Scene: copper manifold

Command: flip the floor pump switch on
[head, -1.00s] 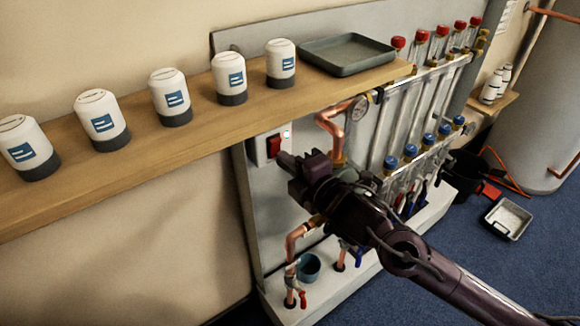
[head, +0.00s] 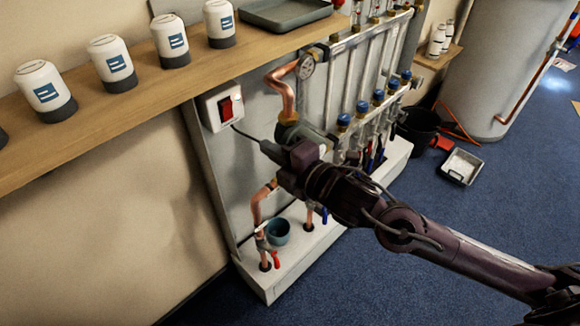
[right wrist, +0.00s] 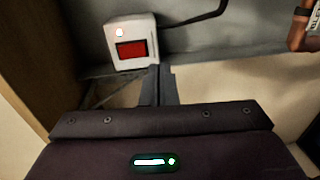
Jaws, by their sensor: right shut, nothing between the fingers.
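The floor pump switch (head: 229,107) is a red rocker in a white box (head: 211,113) on the grey panel, under the shelf. It also shows in the right wrist view (right wrist: 131,55), with a small lit lamp (right wrist: 119,33) beside the rocker. My right gripper (head: 264,147) is shut and empty. It is below and to the right of the switch box in the head view. In the right wrist view its fingers (right wrist: 158,72) end close to the box's lower right edge. I cannot tell whether they touch it. My left gripper is not in view.
A wooden shelf (head: 125,92) with several white canisters and a dark tray (head: 286,12) runs above the box.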

